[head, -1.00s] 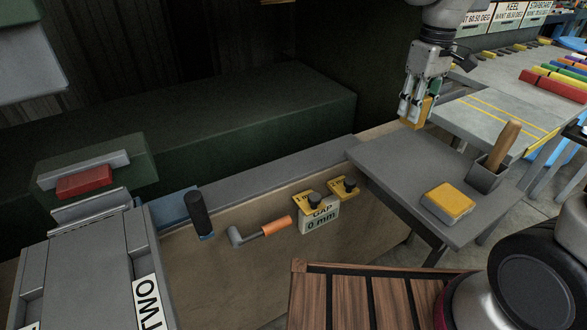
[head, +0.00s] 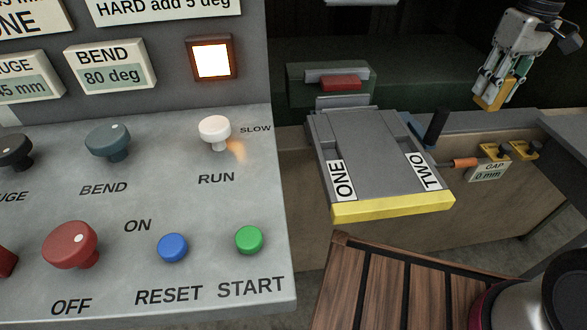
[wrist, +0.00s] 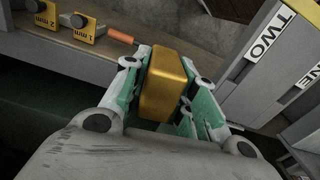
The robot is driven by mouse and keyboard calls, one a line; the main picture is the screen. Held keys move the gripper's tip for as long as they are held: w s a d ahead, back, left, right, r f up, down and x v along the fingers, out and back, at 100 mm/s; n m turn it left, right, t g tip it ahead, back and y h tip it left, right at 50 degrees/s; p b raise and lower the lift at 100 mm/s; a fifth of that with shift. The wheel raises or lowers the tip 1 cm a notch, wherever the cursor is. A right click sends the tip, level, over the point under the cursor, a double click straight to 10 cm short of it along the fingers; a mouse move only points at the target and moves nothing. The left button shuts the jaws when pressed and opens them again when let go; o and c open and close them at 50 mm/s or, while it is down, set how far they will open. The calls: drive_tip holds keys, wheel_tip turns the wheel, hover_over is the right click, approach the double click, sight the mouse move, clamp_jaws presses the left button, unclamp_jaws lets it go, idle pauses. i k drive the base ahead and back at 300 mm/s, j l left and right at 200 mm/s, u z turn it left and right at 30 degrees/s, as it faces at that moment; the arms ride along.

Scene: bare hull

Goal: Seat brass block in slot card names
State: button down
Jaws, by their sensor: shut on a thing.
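The brass block (head: 488,101) is in my gripper (head: 492,86) at the upper right of the head view, held in the air beyond the fixture's right side. In the wrist view the block (wrist: 167,84) sits between the green-padded fingers (wrist: 160,90), which are shut on it. The grey fixture (head: 375,150) has a yellow front edge and two slots, labelled ONE (head: 341,179) at left and TWO (head: 425,170) at right. The block is apart from both. A card at top left, cut off by the frame, ends in "ONE" (head: 20,20); its full text is hidden.
A control panel (head: 200,180) with knobs and buttons fills the left, with a lit square lamp (head: 211,59). Behind the fixture is a red block (head: 340,83). A dark upright handle (head: 435,127), an orange-handled tool (head: 466,162) and a GAP card (head: 489,172) stand right of it.

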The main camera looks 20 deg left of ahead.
sight(338, 186)
drive_tip(key=k+j+u, duration=0.1)
drive_tip(key=j, duration=0.25)
drive_tip(key=k+j, duration=0.2)
drive_tip(key=j, duration=0.15)
drive_tip(key=k+j+u, duration=0.15)
drive_tip(key=j, duration=0.25)
